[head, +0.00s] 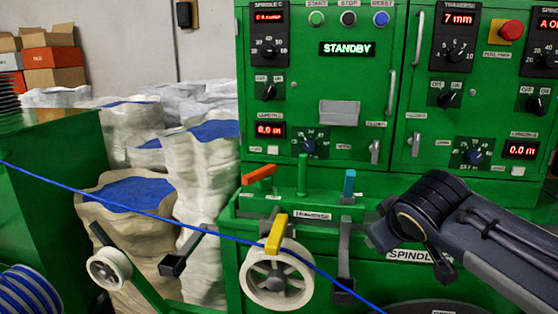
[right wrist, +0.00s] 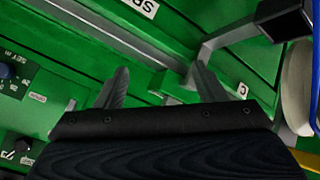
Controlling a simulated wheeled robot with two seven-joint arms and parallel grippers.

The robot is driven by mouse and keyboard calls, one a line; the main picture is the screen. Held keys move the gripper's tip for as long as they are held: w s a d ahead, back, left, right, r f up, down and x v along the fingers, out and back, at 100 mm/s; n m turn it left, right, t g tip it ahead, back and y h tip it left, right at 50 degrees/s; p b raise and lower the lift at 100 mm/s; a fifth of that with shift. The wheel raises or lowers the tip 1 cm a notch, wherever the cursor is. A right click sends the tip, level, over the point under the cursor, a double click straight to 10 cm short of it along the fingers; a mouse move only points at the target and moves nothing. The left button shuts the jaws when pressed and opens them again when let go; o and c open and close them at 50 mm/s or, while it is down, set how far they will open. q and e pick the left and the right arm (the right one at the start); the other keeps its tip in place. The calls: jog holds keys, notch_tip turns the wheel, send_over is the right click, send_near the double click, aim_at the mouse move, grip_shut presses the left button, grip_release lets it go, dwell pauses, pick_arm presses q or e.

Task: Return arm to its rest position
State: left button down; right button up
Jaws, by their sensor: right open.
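My right arm (head: 470,235) comes in from the right in the head view, in front of the green machine. Its gripper end is near the lower panel, right of the blue-topped lever. In the right wrist view my right gripper (right wrist: 162,85) is open, with two grey fingers spread and nothing between them. The blue cable (head: 150,213) runs from the left edge down to the bottom right, passing in front of the white guide wheel (head: 277,274). A blue strip at the right edge of the right wrist view may be the cable. My left gripper is not in view.
The green machine (head: 330,190) fills the middle and right, with knobs and a STANDBY display (head: 347,48). A second wheel (head: 109,269) and white sacks (head: 205,170) are at left.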

jog(key=s+d+f+m+g+y, duration=0.3)
jog(key=s+d+f, duration=0.1)
jog(key=s+f, duration=0.85)
jog(key=s+a+f+m+y, duration=0.1)
jog(key=s+a+f+m, duration=0.1)
jog(key=s+f, duration=0.35)
jog(key=s+a+f+m+y, duration=0.1)
jog(key=s+a+f+m, duration=0.15)
jog(key=s, duration=0.55)
notch_tip(320, 180, up, 17)
jog(key=p, duration=1.6)
jog(key=shift+w+d+g, duration=0.3)
jog(key=shift+w+g, duration=0.05)
jog(key=shift+g, duration=0.05)
